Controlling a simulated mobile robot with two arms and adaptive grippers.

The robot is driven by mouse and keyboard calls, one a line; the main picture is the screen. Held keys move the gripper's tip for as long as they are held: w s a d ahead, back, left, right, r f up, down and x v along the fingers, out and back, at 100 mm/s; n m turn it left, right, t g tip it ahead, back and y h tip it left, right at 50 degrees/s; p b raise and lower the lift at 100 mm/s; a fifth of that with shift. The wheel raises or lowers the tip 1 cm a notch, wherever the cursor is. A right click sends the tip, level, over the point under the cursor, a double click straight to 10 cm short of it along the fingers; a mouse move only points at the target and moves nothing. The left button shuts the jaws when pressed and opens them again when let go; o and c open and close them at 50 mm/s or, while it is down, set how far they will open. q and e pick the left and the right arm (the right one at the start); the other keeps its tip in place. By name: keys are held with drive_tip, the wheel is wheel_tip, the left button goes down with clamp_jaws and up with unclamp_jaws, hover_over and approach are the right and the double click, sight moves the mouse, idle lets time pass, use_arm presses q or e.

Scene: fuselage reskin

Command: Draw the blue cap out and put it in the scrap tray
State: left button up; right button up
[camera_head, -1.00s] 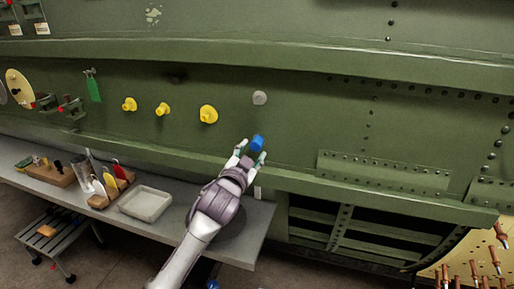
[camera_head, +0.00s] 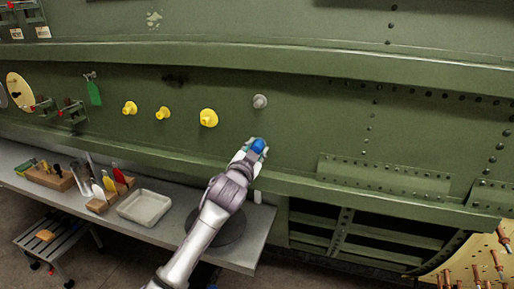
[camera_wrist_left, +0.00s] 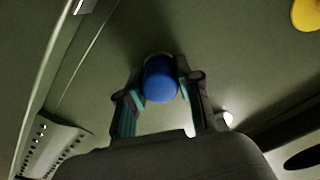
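The blue cap (camera_head: 258,145) is on the green fuselage skin, below the grey round plug. My left gripper (camera_head: 254,153) is at the cap, with one finger on each side of it. In the left wrist view the blue cap (camera_wrist_left: 160,80) shows between the fingertips of the left gripper (camera_wrist_left: 161,84). The right-hand finger is close against it; the left-hand finger seems slightly apart. Whether the cap touches the skin is hard to tell. The scrap tray, apparently the pale shallow tray (camera_head: 145,207), is empty on the grey bench. My right gripper is not seen.
Yellow caps (camera_head: 208,118) and the grey plug (camera_head: 260,101) stick out of the skin above and left. A green ledge (camera_head: 300,185) runs below the blue cap. The bench (camera_head: 225,252) holds tool holders (camera_head: 108,190) left of the tray. A step stool (camera_head: 52,238) stands below.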

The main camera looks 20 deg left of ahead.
use_arm(q)
clamp_jaws()
drive_tip(key=shift+s, duration=0.15)
drive_tip(key=shift+s, duration=0.1)
drive_tip(key=shift+s+p, duration=0.35)
drive_tip(key=shift+s+a+p, duration=0.1)
drive_tip(key=shift+s+p, duration=0.55)
drive_tip(key=shift+s, duration=0.6)
drive_tip(key=shift+s+p, duration=0.55)
drive_tip(key=shift+s, duration=0.9)
